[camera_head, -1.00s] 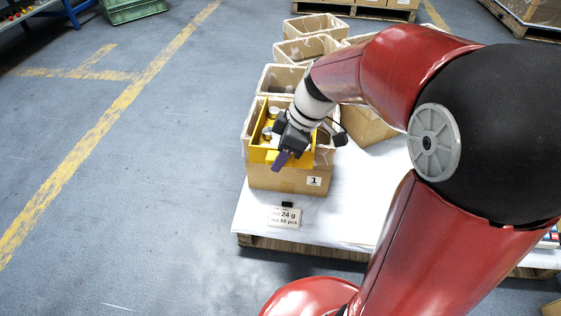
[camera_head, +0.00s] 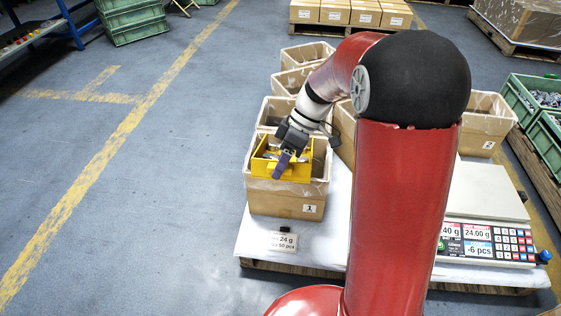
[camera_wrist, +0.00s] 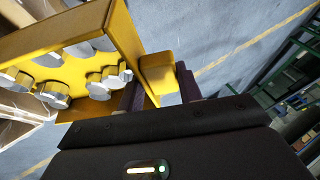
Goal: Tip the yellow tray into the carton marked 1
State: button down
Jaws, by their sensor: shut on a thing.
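The yellow tray (camera_head: 295,174) is at the mouth of the carton marked 1 (camera_head: 275,205), in the front left of the carton group. In the wrist view the tray (camera_wrist: 128,35) is tilted and still holds several silver round stamped parts (camera_wrist: 85,50). My gripper (camera_head: 282,166) is shut on the tray's yellow grip tab, which shows between the purple fingers in the wrist view (camera_wrist: 157,75). The carton's label "1" faces front. The tray and gripper hide much of the carton's inside.
More open cartons (camera_head: 300,80) stand behind, and a carton marked 2 (camera_head: 480,135) is at the right. A card (camera_head: 283,242) lies in front of carton 1. The floor at left is clear.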

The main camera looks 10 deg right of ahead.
jog(key=shift+g+y, duration=0.4)
jog(key=shift+g, duration=0.5)
jog(key=shift+w+d+r+p, duration=0.25)
jog(key=shift+w+r+p, duration=0.6)
jog(key=shift+p, duration=0.6)
jog(key=shift+w+d+r+p, duration=0.2)
jog(key=shift+w+r+p, duration=0.35)
jog(key=shift+r+p, duration=0.7)
jog(key=w+d+r+m+g+y+p, duration=0.1)
jog(key=w+r+g, duration=0.2)
jog(key=w, duration=0.2)
jog(key=shift+d+p, duration=0.35)
jog(key=shift+f, duration=0.1)
jog(key=s+f+t+b, duration=0.1)
jog(key=s+f+b, duration=0.1)
jog(key=b, duration=0.3)
jog(key=s+a+f+t+h+b, duration=0.1)
jog(key=s+f+t+b, duration=0.1)
jog(key=b, duration=0.3)
jog(key=s+a+f+n+t+b, duration=0.1)
jog(key=s+f+b, duration=0.2)
jog(key=b, duration=0.2)
jog(key=shift+s+a+t+h+b, duration=0.1)
jog(key=shift+t+h+b, duration=0.2)
jog(key=shift+h+b, duration=0.1)
jog(key=shift+s+a+f+b, duration=0.1)
jog(key=shift+s+f+b, duration=0.1)
jog(key=shift+s+b, duration=0.3)
jog(key=shift+r, duration=0.1)
